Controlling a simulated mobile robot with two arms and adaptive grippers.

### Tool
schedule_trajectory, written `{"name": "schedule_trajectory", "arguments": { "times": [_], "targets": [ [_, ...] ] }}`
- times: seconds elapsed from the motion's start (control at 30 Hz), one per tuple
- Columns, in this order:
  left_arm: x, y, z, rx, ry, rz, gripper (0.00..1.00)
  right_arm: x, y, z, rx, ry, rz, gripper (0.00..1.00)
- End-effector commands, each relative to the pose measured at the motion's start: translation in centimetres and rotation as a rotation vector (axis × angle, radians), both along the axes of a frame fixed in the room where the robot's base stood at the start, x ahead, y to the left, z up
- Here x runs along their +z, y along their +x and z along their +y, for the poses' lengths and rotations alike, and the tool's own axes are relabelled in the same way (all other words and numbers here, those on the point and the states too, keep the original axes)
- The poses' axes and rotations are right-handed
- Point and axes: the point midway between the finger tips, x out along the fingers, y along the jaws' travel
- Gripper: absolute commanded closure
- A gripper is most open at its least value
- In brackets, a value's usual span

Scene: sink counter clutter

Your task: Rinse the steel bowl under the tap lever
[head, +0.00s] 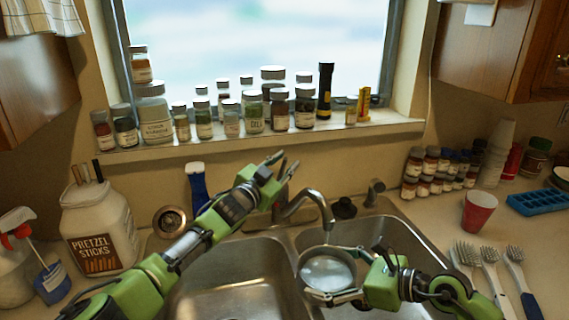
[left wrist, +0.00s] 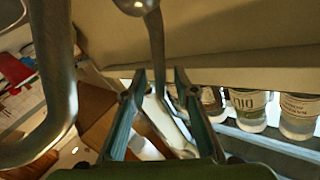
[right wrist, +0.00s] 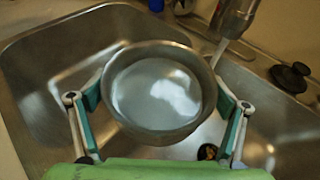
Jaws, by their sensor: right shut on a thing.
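The steel bowl (head: 328,272) is held over the right sink basin, below the mouth of the curved tap spout (head: 312,195). My right gripper (head: 331,272) is shut on the bowl, with one finger on each side of it in the right wrist view (right wrist: 160,95). A thin stream runs from the spout (right wrist: 233,18) to the bowl's far rim, and the bowl's inside looks wet and shiny. My left gripper (head: 285,162) is open above the tap base. In the left wrist view, the metal tap lever (left wrist: 157,45) shows between its fingers; contact is unclear.
Jars crowd the windowsill (head: 350,128) behind the tap. A pretzel jar (head: 97,230) and a spray bottle (head: 15,255) stand left. A red cup (head: 479,212) and several brushes (head: 490,255) are on the right counter. The left basin (head: 225,285) looks empty.

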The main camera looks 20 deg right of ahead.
Motion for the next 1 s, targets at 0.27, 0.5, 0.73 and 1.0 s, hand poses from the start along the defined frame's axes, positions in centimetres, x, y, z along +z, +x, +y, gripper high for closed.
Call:
{"name": "schedule_trajectory", "arguments": {
  "times": [0.27, 0.5, 0.73, 1.0],
  "targets": [
    [0.0, 0.2, -0.1, 0.001, 0.0, 0.0, 0.73, 0.1, 0.0, 0.0, 0.0, 0.001, -0.002, 0.34],
    [0.0, 0.2, -0.1, 0.001, 0.0, -0.001, 1.0, 0.1, 0.0, 0.0, 0.0, 0.001, -0.002, 0.34],
    [-0.1, 0.0, -0.1, -0.001, 0.0, -0.009, 1.0, 0.1, 0.0, 0.0, 0.0, 0.001, -0.001, 0.34],
    [-0.6, -1.0, -0.4, -0.002, 0.01, -0.13, 1.0, 0.1, 0.0, 0.0, 0.0, 0.001, -0.002, 0.34]
  ]
}}
